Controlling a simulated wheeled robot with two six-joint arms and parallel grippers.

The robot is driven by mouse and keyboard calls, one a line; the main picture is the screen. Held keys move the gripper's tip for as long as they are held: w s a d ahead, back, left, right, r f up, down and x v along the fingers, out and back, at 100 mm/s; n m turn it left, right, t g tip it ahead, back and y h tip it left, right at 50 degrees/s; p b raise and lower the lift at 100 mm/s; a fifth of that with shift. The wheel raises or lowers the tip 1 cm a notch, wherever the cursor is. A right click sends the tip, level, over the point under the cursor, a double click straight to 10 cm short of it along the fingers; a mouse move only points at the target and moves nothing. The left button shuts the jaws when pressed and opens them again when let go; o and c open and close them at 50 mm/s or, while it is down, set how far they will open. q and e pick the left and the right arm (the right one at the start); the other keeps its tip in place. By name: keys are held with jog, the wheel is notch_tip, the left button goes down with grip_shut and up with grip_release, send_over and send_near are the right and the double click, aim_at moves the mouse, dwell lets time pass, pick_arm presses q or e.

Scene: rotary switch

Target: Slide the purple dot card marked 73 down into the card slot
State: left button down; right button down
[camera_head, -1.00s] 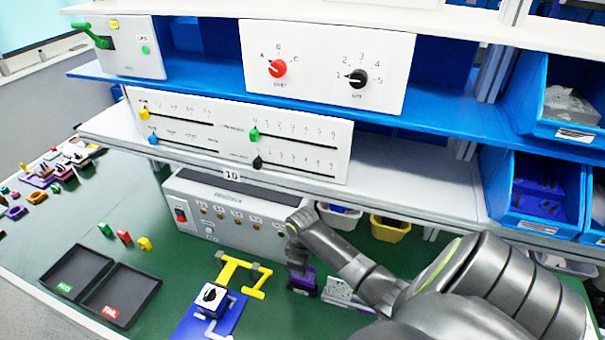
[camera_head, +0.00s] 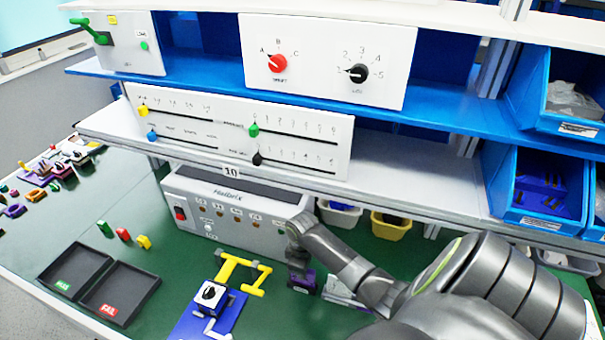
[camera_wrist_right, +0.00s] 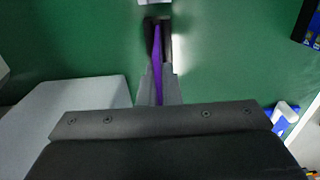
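My right gripper (camera_wrist_right: 158,40) is shut on a thin purple card (camera_wrist_right: 158,70), seen edge-on between the fingers in the wrist view. In the head view the right arm reaches in from the lower right, and its gripper (camera_head: 299,264) points down over the green bench in front of the grey tester box. A purple piece (camera_head: 303,281) shows at the fingertips there. Its dots and number cannot be read. A pale flat piece (camera_head: 341,291) lies just right of it, partly behind the arm. I cannot make out the card slot for certain. My left gripper is out of view.
The grey tester box (camera_head: 235,212) stands close behind the gripper. Two black trays (camera_head: 120,294) lie farther left. A shelf (camera_head: 400,180) overhangs the back.

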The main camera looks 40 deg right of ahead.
jog(key=c, duration=1.6)
grip_release()
jog(key=shift+o, duration=0.2)
notch_tip(320, 180, up, 17)
jog(key=p, duration=0.1)
jog(key=shift+r, duration=0.2)
jog(key=shift+f, duration=0.1)
